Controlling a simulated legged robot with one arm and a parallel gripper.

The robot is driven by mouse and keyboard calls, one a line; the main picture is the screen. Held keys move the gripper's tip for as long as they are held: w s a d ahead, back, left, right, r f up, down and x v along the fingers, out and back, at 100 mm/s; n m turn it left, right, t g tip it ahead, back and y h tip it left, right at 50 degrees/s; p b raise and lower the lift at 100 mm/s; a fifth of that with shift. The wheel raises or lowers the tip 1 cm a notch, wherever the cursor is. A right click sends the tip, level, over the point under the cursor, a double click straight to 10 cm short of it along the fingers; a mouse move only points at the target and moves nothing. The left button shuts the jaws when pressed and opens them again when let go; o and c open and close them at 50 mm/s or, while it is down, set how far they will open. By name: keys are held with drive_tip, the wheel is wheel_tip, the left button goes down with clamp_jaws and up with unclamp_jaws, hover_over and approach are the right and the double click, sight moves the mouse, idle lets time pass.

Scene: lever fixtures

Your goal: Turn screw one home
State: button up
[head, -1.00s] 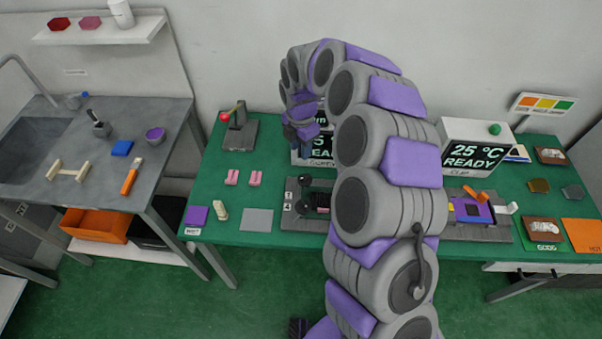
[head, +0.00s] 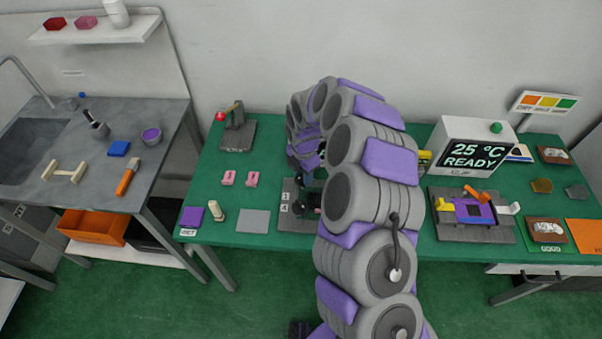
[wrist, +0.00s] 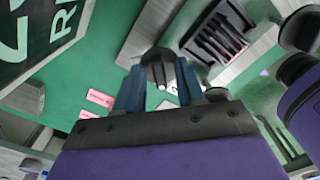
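In the head view, a grey fixture (head: 289,224) on the green table has two black round knobs, a far one (head: 299,182) and a near one (head: 298,205). My gripper is hidden behind my arm links in the head view, close to this fixture. In the wrist view, my gripper (wrist: 160,75) has its two blue fingers apart, with a dark round knob (wrist: 160,62) between or just beyond the tips. I cannot tell whether the fingers touch it. A slotted dark block (wrist: 215,42) with something pink lies beyond.
Two pink pieces (head: 240,179) and a grey square plate (head: 254,221) lie left of the fixture. A red-knobbed lever fixture (head: 238,135) stands behind them. A display box (head: 470,149) and a purple clip fixture (head: 473,212) are right of my arm.

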drive_tip(key=shift+d, duration=0.25)
drive_tip(key=shift+c, duration=1.2)
drive_tip(key=shift+a, duration=0.55)
clamp_jaws()
drive_tip(key=shift+d, duration=0.2)
